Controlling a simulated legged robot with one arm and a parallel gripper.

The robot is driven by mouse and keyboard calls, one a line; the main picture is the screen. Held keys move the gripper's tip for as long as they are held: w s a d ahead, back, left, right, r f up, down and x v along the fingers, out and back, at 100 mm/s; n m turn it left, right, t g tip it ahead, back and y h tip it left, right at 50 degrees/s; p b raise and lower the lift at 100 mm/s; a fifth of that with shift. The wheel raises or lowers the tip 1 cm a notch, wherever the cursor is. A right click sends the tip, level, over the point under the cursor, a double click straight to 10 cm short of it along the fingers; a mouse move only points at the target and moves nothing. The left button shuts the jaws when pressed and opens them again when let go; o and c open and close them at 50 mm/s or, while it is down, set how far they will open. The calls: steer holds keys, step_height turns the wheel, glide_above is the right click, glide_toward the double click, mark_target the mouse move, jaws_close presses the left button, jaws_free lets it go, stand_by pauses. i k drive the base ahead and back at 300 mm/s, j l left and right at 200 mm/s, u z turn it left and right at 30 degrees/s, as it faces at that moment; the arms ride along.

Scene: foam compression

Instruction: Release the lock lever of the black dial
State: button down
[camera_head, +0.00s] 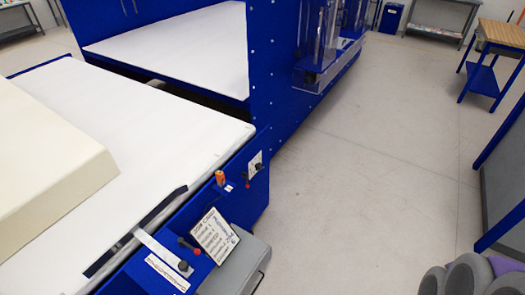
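The blue side panel (232,203) of the foam machine carries the controls, at lower middle. A small black knob (183,266) sits at the end of a pale metal bar (155,246). A small lever with a red end (184,241) is beside the white card with handwriting. Another small dark control (247,181) is by a white label farther along the panel. Which of these is the black dial, and the lock lever's position, I cannot tell at this size. An orange piece (220,178) stands on the panel's upper edge. My gripper is not in view.
A cream foam block (45,150) lies on the white conveyor bed (150,110). The handwritten card (214,236) tilts above a grey box (240,265). Grey floor (360,180) is open to the right. Grey and purple rolls (468,272) and a blue-framed bench (498,40) stand at right.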

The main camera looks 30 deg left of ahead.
mark_target(244, 175)
steer(key=i+u, duration=0.7)
steer(key=i+l+u, duration=0.1)
steer(key=i+u, duration=0.25)
